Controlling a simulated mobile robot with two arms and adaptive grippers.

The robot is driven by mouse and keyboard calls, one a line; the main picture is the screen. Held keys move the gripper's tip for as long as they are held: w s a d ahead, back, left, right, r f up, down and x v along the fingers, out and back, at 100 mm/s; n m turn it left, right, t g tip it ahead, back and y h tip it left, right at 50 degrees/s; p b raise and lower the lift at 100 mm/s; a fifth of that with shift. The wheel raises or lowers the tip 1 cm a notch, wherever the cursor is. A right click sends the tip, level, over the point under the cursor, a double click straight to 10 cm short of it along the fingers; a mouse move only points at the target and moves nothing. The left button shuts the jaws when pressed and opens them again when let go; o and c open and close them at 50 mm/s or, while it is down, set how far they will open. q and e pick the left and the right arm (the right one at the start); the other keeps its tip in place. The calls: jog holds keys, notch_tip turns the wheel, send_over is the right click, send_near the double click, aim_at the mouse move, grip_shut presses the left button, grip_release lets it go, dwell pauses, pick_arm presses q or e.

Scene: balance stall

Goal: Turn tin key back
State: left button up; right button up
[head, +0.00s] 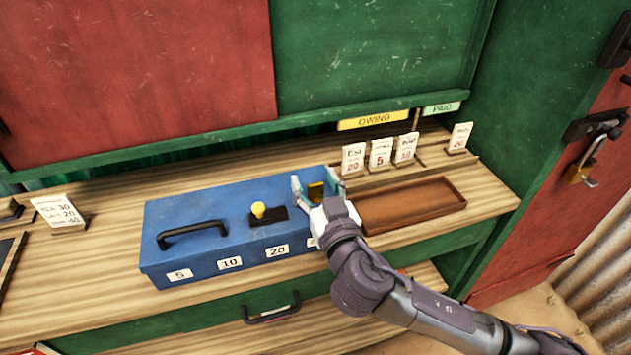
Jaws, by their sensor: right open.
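A blue tin (218,207) with a black handle (192,233) on its top lies on the wooden counter. A yellow knob (258,210) stands on a dark plate on the tin's top. A small brass-yellow piece (316,191), perhaps the key, shows at the tin's right end. My right gripper (317,188) is open, with its fingers on either side of that piece. I cannot tell whether they touch it. The gripper's body hides part of the tin's right end. My left gripper is not in view.
A brown wooden tray (412,206) lies just right of my gripper. Several price cards stand behind it, below the yellow OWING sign (373,120). Another card (60,212) stands at the left. A padlock (580,172) hangs on the red door at right.

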jog(key=shift+c, duration=0.3)
grip_shut()
